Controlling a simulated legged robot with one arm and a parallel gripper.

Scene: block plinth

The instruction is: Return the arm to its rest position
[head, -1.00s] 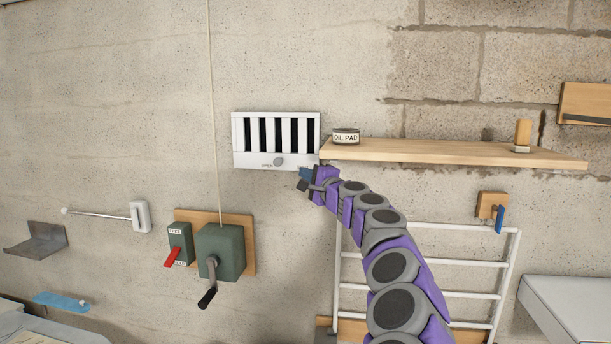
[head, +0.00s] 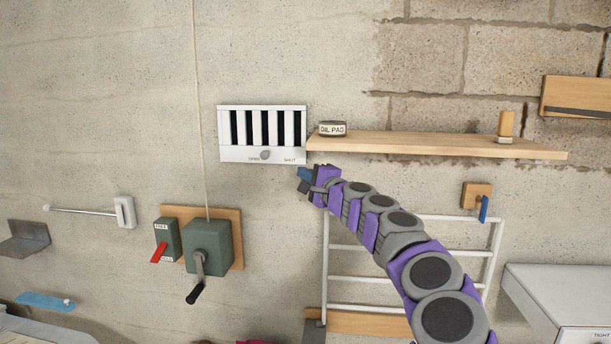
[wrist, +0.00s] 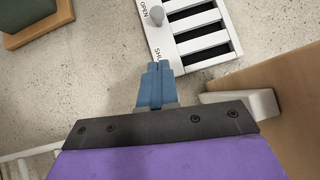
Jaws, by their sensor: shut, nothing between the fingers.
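My purple and grey arm reaches up from the bottom right in the head view. My gripper (head: 304,180) is at its end, just below the right end of a white slatted vent (head: 262,155) on the wall. In the wrist view the blue fingers (wrist: 157,85) are shut together with nothing between them. Their tips point at the vent's edge near the "SHUT" label, and I cannot tell whether they touch it. The vent's round knob (head: 265,155) sits between "OPEN" and "SHUT", and dark gaps show between the slats.
A wooden shelf (head: 450,146) with an oil pad tin (head: 332,129) is just above and right of my gripper. A white rack (head: 360,248) is behind the arm. A green crank box (head: 208,247) and a red lever (head: 158,252) are to the left. Bare wall lies between.

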